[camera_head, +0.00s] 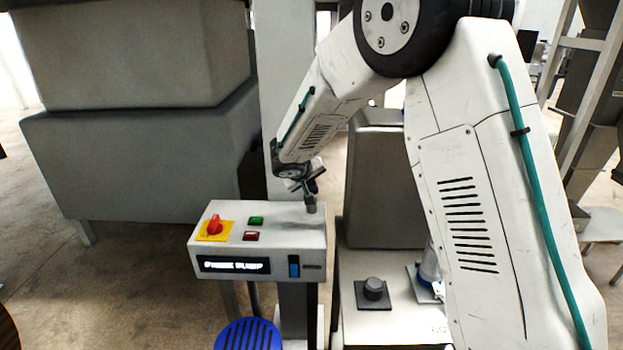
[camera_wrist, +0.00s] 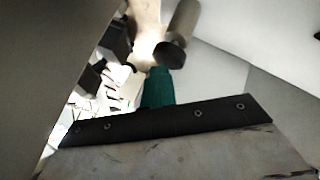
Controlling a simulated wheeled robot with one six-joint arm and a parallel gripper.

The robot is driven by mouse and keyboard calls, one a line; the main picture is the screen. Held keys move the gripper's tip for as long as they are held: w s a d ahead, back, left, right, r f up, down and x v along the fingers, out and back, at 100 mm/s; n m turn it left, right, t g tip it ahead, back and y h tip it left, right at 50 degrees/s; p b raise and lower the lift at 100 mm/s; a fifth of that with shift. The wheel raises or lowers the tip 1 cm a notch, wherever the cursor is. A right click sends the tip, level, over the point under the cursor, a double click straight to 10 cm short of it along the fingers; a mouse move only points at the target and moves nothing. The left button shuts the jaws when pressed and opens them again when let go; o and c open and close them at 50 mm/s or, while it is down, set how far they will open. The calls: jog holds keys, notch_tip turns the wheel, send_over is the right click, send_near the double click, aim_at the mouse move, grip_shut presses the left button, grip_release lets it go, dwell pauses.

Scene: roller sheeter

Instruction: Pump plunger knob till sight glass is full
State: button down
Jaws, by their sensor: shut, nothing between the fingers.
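A small grey-brown cylindrical knob (camera_head: 310,207), which looks like the plunger knob, stands at the right of the control box's top. My gripper (camera_head: 312,188) is shut and empty, directly above this knob at its top end. I cannot tell whether they touch. A narrow upright blue window (camera_head: 294,266) on the box front looks like the sight glass. It appears mostly blue, but its exact level is too small to read. In the wrist view a grey-brown cylinder (camera_wrist: 184,28) with a dark end shows at the top; I cannot tell if it is the knob.
The control box (camera_head: 270,230) carries a red rotary switch (camera_head: 214,225) on a yellow plate, a green button (camera_head: 256,220), a red button (camera_head: 251,236) and a lit display (camera_head: 234,265). A dark knob (camera_head: 373,290) sits on the white surface to the right. A blue slatted seat (camera_head: 248,336) is below.

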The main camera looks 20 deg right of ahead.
aim_at(311, 189)
dwell(0.3)
jog(key=shift+r, duration=2.3)
jog(key=shift+r, duration=2.5)
